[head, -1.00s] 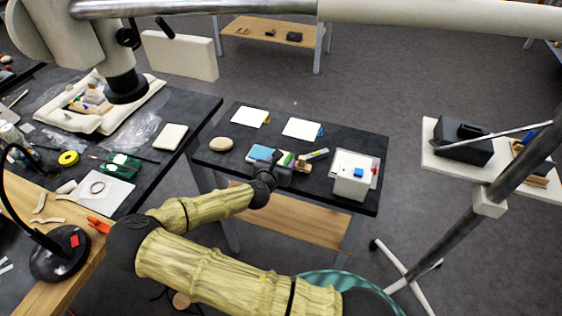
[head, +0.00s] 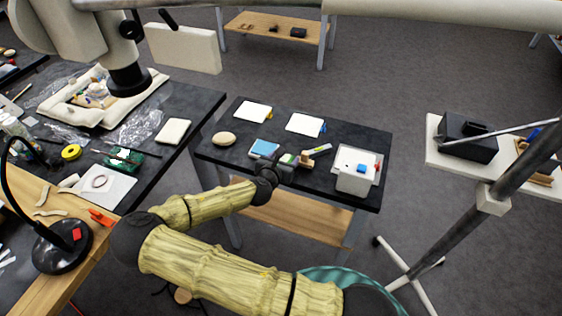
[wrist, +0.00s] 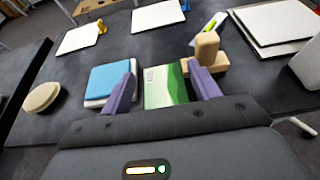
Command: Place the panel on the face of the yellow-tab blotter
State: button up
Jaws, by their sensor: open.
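The panel (wrist: 166,88), green with a pale part, lies on the dark table between my gripper's fingers in the wrist view. In the head view it shows small (head: 287,159) beside my gripper (head: 272,168). My gripper (wrist: 161,80) is open, with a purple finger on each side of the panel; I cannot tell whether they touch it. The yellow-tab blotter (head: 252,111) is a white sheet with a yellow tab, flat at the table's back left. In the wrist view it is at upper left (wrist: 78,40), apart from my gripper, its face bare.
A blue-tab blotter (head: 304,123) lies right of the yellow-tab one. A blue-topped pad (wrist: 107,82) sits close to the left finger, a wooden block (wrist: 206,52) beyond the right finger. A beige oval (head: 223,139) lies left; a white box (head: 356,178) stands right.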

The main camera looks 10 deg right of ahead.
jog(key=shift+s+a+r, duration=0.1)
jog(key=shift+r, duration=0.5)
jog(key=b+v, duration=0.1)
jog(key=v, duration=1)
jog(key=shift+s+a, duration=0.2)
jog(key=shift+s, duration=0.1)
